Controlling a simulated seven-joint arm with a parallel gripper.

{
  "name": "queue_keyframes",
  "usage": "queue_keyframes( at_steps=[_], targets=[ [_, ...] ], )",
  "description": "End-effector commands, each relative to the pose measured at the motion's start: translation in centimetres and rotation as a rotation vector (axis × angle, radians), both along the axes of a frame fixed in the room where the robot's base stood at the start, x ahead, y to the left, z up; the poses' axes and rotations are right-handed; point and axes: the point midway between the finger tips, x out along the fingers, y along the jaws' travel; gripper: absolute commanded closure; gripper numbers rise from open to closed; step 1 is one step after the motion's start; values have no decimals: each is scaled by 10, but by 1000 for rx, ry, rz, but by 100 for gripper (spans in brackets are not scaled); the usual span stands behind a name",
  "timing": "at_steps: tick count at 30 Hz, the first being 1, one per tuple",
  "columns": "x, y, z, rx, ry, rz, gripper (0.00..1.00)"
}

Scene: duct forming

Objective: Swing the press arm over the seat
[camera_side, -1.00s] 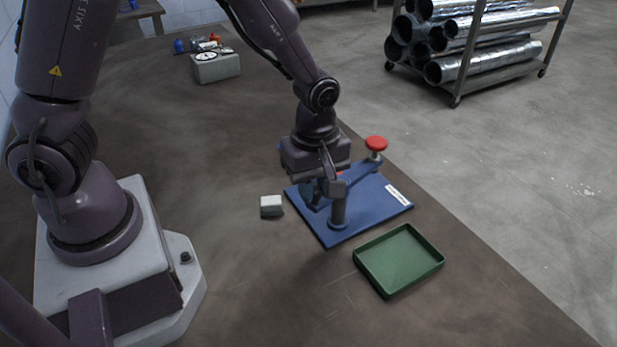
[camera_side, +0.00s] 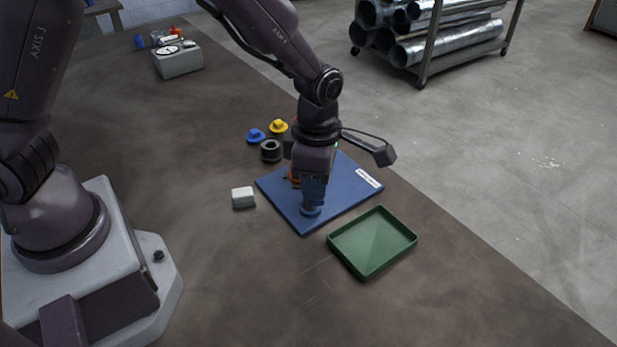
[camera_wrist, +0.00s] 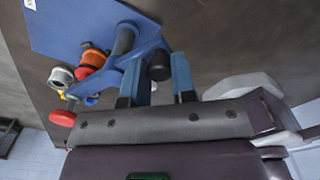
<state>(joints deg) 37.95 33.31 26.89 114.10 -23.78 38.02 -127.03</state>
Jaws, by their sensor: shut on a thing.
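The blue press base plate (camera_side: 345,190) lies on the bench. In the side view my gripper (camera_side: 313,190) is low over its front part and hides most of the press. In the wrist view the blue press arm (camera_wrist: 134,68) runs across the plate, with a dark upright post (camera_wrist: 124,40) and a red knob (camera_wrist: 62,118) toward its left end. My gripper's two blue fingers (camera_wrist: 157,85) are shut on the arm's end, by a dark round piece (camera_wrist: 158,65). Red and orange round parts (camera_wrist: 92,60) show near the arm; whether the arm lies over the seat I cannot tell.
A green tray (camera_side: 372,272) stands right of the plate, a small white block (camera_side: 243,197) left of it. A black ring (camera_side: 271,151), a blue part (camera_side: 256,136) and a yellow part (camera_side: 278,126) stand behind. A grey box (camera_side: 179,62) is farther back.

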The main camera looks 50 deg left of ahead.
Motion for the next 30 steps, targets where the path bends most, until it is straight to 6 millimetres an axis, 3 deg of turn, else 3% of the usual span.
queue_keyframes(
  at_steps=[22, 23, 25, 30],
  targets=[
    [7, -3, 1, -3, -5, 83, 100],
    [7, -3, 1, -3, -5, 83, 68],
    [6, -3, 1, -2, -5, 82, 52],
    [6, -3, 0, -2, -3, 82, 49]
  ],
)
